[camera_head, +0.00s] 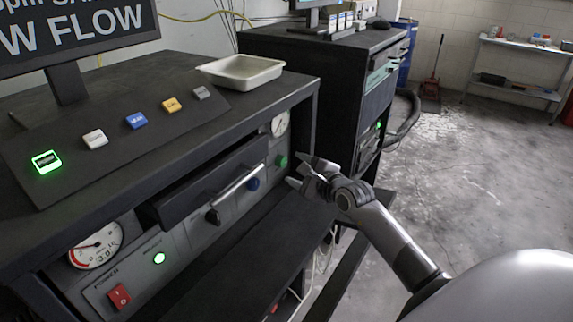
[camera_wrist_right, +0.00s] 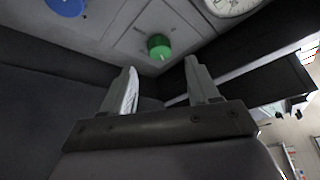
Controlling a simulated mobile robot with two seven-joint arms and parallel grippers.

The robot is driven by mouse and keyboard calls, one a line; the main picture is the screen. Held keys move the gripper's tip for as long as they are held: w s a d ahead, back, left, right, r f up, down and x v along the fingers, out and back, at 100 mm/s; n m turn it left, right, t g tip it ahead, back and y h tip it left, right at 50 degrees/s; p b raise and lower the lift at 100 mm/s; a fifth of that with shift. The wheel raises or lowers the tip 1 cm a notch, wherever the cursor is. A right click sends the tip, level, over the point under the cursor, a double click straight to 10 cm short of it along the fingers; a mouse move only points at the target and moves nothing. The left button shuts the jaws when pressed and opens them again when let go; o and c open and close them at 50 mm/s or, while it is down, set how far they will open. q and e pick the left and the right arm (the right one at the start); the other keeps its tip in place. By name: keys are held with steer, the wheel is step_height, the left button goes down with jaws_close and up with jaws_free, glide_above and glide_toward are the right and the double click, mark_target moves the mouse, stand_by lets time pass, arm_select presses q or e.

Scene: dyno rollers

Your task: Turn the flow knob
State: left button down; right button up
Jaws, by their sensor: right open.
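The front panel of the black bench carries a black knob (camera_head: 213,216), a blue knob (camera_head: 253,184) and a green knob (camera_head: 282,161). Their labels are too small to read, so I cannot tell which is the flow knob. My right gripper (camera_head: 297,171) is open and empty, just in front of the panel near the green knob. In the right wrist view the green knob (camera_wrist_right: 158,47) shows just beyond the gap between the open fingertips (camera_wrist_right: 160,66), apart from them. The blue knob (camera_wrist_right: 66,6) is cut off at the upper left. My left gripper is out of view.
A sign reading "W FLOW" (camera_head: 75,30) stands above a row of coloured buttons (camera_head: 136,120). A drawer handle (camera_head: 238,183) juts out beside the knobs. A dark shelf (camera_head: 255,255) lies below the panel. A white tray (camera_head: 240,72) sits on top.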

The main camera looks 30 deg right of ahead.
mark_target(284, 162)
steer(key=shift+x, duration=2.55)
steer(key=c, duration=1)
